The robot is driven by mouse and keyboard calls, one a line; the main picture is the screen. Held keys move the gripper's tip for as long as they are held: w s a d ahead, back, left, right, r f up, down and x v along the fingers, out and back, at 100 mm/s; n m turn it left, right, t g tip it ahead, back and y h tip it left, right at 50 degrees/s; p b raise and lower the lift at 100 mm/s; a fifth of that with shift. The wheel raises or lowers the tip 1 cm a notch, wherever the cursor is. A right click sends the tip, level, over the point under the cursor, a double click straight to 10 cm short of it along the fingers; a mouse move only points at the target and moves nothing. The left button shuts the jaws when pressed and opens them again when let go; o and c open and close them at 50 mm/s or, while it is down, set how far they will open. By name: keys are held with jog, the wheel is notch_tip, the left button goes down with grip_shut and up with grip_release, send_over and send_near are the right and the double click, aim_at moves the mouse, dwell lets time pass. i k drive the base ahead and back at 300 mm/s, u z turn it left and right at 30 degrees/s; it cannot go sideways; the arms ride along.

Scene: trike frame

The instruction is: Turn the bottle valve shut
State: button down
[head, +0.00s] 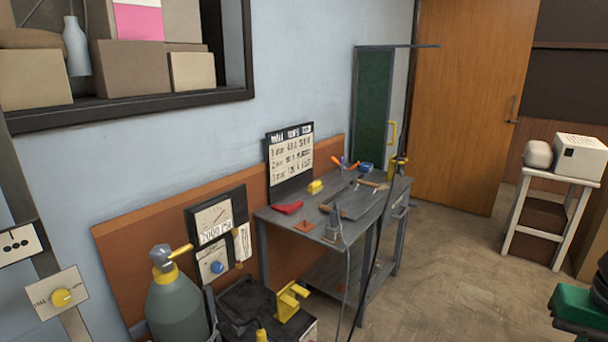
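A grey-green gas bottle (176,308) stands upright at the bottom, left of centre, and its base is cut off by the frame edge. Its bottle valve has a grey body (160,257) on top and a yellow lever (182,250) pointing to the right and slightly up. I cannot tell from this view how far the valve is turned. My gripper is not in view, and nothing is seen touching the valve.
A yellow bracket (290,300) stands low beside a cluttered grey workbench (268,214). Open floor (450,270) lies right of the bench.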

aim_at(158, 252)
jog(key=u, duration=2)
jog(key=i, duration=0.45)
jog(key=z, duration=0.3)
